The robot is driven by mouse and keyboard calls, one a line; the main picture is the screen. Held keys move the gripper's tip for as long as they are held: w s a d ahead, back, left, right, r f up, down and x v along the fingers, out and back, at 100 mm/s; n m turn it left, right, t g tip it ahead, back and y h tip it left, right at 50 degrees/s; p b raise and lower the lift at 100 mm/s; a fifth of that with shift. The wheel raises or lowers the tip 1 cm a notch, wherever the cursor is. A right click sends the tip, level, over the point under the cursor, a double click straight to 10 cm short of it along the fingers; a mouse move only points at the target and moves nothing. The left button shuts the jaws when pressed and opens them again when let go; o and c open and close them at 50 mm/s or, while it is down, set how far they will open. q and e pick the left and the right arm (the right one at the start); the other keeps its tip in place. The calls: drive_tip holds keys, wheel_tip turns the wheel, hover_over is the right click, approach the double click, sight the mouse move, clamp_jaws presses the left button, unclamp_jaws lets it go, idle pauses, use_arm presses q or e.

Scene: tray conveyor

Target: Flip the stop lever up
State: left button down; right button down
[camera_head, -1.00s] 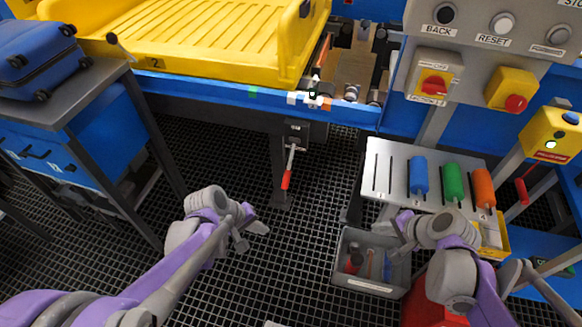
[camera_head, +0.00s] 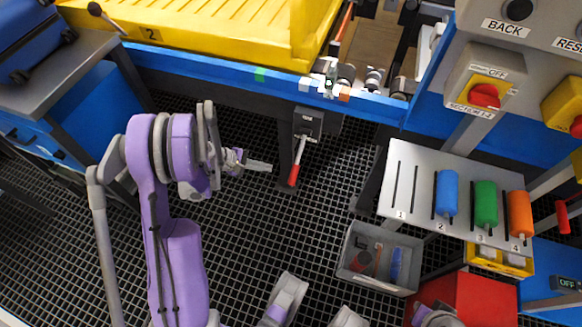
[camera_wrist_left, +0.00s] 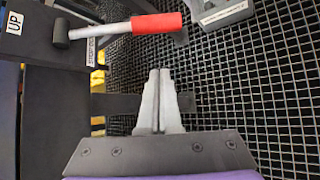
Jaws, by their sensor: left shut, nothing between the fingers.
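The stop lever (camera_head: 294,174) has a pale rod and a red grip. It hangs down from a dark bracket (camera_head: 308,121) under the conveyor's blue rail. In the left wrist view the red grip (camera_wrist_left: 157,22) lies across the top, with an UP label (camera_wrist_left: 14,22) on the dark plate at the left. My left gripper (camera_head: 262,165) is left of the lever in the head view, fingers pointing right, apart from it. In the left wrist view its two fingertips (camera_wrist_left: 160,72) are together and empty, below the grip.
A grey bin (camera_head: 350,275) with small items stands at the right on the dark grid floor. A rack (camera_head: 410,175) holds blue, green and orange cylinders. A yellow tray (camera_head: 230,45) rests on the conveyor. Open floor lies below the lever.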

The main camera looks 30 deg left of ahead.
sight(298, 160)
use_arm(q)
drive_tip(key=shift+s, duration=0.1)
drive_tip(key=w+d+f+b, duration=0.2)
drive_tip(key=w+d+f, duration=0.1)
drive_tip(key=d, duration=0.3)
drive_tip(key=shift+w+d, duration=0.3)
drive_tip(key=shift+w, duration=0.15)
drive_tip(key=shift+r, duration=0.1)
idle(0.5)
